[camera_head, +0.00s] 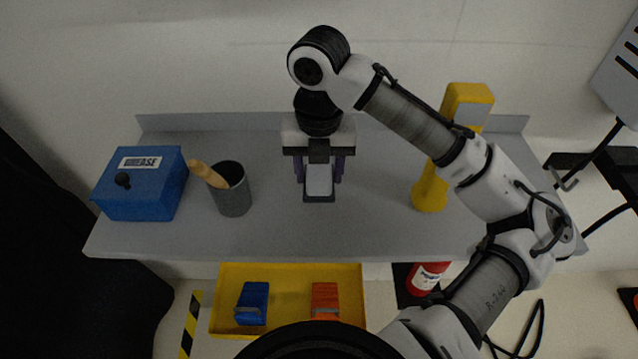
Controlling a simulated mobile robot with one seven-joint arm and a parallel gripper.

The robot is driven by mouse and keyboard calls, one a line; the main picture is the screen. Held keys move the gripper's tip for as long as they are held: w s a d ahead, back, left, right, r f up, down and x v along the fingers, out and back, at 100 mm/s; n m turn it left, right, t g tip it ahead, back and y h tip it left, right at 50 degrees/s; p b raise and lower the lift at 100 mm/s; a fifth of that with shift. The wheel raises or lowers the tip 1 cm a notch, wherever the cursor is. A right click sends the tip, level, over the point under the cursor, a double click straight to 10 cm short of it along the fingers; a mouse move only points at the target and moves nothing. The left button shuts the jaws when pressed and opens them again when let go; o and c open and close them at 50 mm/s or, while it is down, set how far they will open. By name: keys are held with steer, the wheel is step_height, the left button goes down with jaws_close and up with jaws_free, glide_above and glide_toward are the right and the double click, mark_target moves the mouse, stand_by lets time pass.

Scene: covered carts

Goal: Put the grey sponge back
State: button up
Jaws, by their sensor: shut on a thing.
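The grey sponge (319,181) is a small block with a pale grey face and a darker lower edge. It sits between the fingers of my gripper (319,172), which is shut on it, over the middle of the grey bench (380,235). The gripper body covers its upper end. I cannot tell whether it touches the bench. A yellow tray (289,272) below the bench's front edge holds a blue block (252,301) on the left and an orange block (325,298) on the right, each with a grey part.
A blue lidded box (140,195) with a black knob stands at the bench's left. Beside it is a dark grey cup (234,196) holding a wooden-handled thing (208,174). A yellow object (430,190) stands at right, partly behind my arm. A red canister (427,278) is below.

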mark_target(319, 188)
steer(key=shift+f, duration=2.3)
steer(key=shift+f, duration=0.25)
steer(key=o, duration=0.9)
steer(key=shift+o, duration=0.2)
steer(key=shift+r, duration=0.15)
step_height(319, 188, up, 12)
steer(key=shift+r, duration=0.1)
